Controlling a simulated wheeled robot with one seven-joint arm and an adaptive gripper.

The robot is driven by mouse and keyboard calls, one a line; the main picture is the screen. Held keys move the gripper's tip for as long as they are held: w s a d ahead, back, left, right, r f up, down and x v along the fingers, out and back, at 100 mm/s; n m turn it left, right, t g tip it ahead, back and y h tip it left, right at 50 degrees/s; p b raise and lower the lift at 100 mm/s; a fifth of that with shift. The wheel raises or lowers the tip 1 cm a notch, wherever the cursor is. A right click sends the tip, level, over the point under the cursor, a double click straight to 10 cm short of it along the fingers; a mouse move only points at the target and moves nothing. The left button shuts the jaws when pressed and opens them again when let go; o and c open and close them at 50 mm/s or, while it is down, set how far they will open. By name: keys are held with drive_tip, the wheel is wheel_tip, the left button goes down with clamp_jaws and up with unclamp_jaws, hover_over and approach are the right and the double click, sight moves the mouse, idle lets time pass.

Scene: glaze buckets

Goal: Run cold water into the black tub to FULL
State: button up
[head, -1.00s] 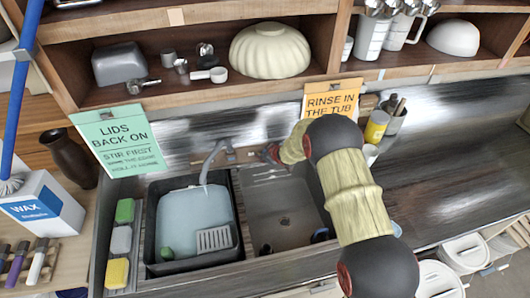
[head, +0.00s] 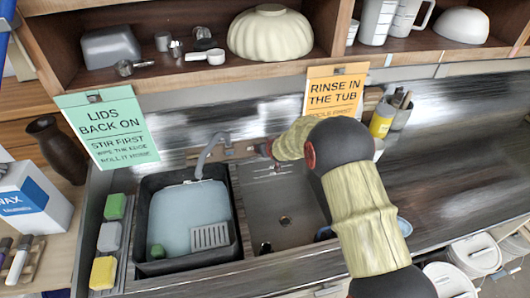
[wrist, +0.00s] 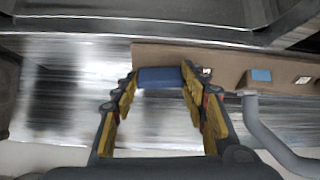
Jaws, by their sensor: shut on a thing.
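The black tub (head: 146,235) stands in the left sink basin in the head view. Pale blue water (head: 190,207) covers much of its inside; I cannot make out a FULL mark. The grey tap (head: 206,158) curves over its back edge; I cannot tell whether water is running. My gripper (head: 264,149) is at the back of the sink, right of the tap, small and partly hidden by my arm. In the wrist view, my gripper (wrist: 159,76) is shut on a blue handle (wrist: 160,78) at the brown tap panel (wrist: 225,63). The tap's spout (wrist: 270,130) shows at right.
The right basin (head: 285,205) is mostly empty. Signs (head: 106,128) and (head: 334,92) hang behind. A yellow can (head: 381,121) stands right of my arm.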

drive_tip(key=shift+m+b, duration=0.9)
drive_tip(key=shift+b, duration=0.25)
drive_tip(key=o, duration=1.2)
drive_tip(key=shift+c, duration=0.2)
drive_tip(key=v, duration=1.2)
drive_tip(key=shift+a, duration=0.25)
